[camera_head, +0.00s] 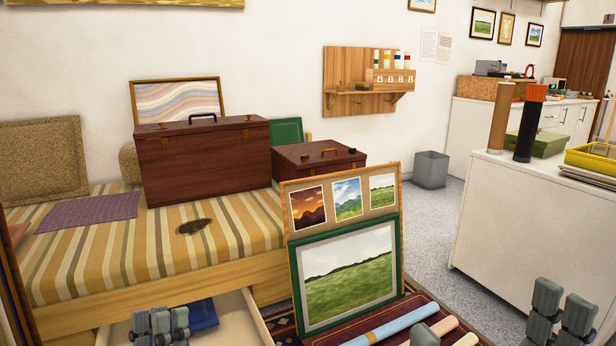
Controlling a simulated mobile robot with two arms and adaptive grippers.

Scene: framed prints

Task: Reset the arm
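My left gripper (160,325) shows at the bottom left edge, in front of the open drawer of the bed. A blue flat item (203,315) lies in the drawer just right of it. The lower part of this gripper is cut off, and I cannot tell how far its fingers are apart. My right gripper (562,315) shows at the bottom right, in front of the white cabinet. Its grey links point up, the rest is out of frame, and its opening is unclear. I see nothing held in either.
Framed prints (348,275) lean upright by the bed. Rolled tubes (392,321) lie on a dark red rug (437,306). A striped bed (105,258) carries brown cases (205,160). A white cabinet (502,222) stands right; grey floor (428,222) lies clear between.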

